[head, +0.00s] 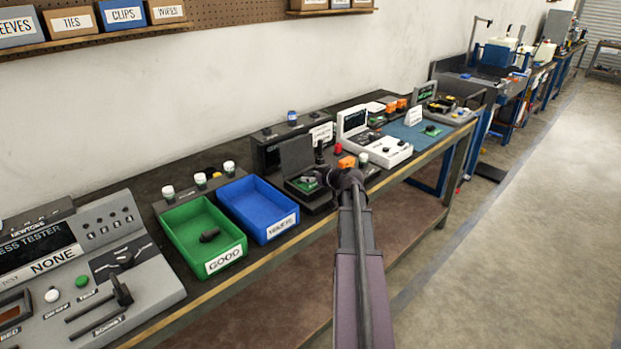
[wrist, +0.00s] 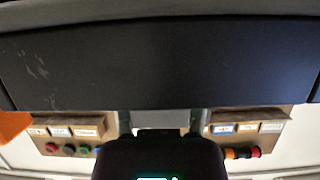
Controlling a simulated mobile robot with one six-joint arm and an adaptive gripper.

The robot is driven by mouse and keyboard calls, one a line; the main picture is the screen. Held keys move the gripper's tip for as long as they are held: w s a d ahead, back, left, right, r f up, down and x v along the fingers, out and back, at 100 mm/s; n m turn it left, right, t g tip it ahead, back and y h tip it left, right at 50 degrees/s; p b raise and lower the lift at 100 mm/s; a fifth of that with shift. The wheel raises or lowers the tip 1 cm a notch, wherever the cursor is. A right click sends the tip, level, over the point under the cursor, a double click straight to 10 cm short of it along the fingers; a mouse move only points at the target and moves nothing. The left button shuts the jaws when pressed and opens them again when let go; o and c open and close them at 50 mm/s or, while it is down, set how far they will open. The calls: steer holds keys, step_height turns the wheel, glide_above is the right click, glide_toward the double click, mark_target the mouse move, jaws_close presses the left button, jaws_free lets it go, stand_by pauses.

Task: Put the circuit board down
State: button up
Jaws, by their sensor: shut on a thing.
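A green circuit board (head: 304,185) shows at the tip of my gripper (head: 320,178) in the head view. It is over the base of a dark fixture (head: 297,155) whose lid stands open. My gripper is shut on the board at its right side. I cannot tell whether the board touches the fixture. In the wrist view, my gripper (wrist: 160,130) points at a wide dark panel (wrist: 160,65), and the board cannot be made out clearly. Another green board (head: 432,130) lies on a blue mat (head: 410,135) further right.
A green GOOD tray (head: 225,258) holding a dark part and an empty blue tray (head: 257,205) stand left of the fixture. A grey tester (head: 75,265) is at the far left.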

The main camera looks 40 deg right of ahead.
steer(key=shift+f+b, duration=0.4)
steer(key=shift+f, duration=0.15)
steer(key=o, duration=1.2)
steer(key=shift+r, duration=0.15)
steer(key=shift+r+p, duration=0.6)
steer(key=shift+p, duration=0.1)
steer(key=p+v, duration=0.4)
steer(key=v, duration=0.8)
